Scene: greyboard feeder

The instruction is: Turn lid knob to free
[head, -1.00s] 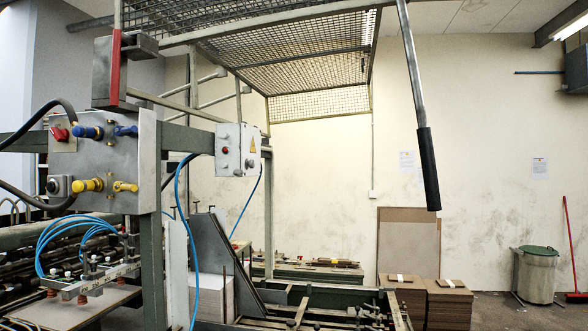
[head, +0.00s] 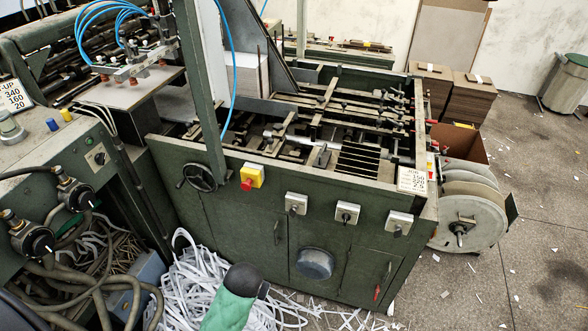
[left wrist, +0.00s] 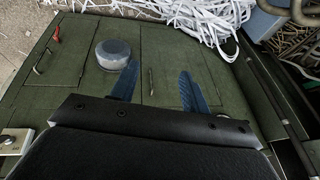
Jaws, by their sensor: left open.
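The green machine cabinet (head: 250,215) fills the middle of the head view. A round grey knob-like cap (head: 314,263) sticks out low on its front; it also shows in the left wrist view (left wrist: 112,55). I cannot tell which part is the lid knob. Three small boxes with rotary switches sit along the upper front: left (head: 296,203), middle (head: 347,212) and right (head: 398,222). My left gripper (left wrist: 157,80) shows its two blue fingers apart and empty, in front of the cabinet panel. It is not clearly seen in the head view. My right gripper is not in view.
A handwheel (head: 200,178), a red button on a yellow box (head: 250,177) and a red handle (head: 379,291) are on the cabinet front. White paper strips (head: 190,280) heap on the floor. A large reel (head: 462,222) stands at the right.

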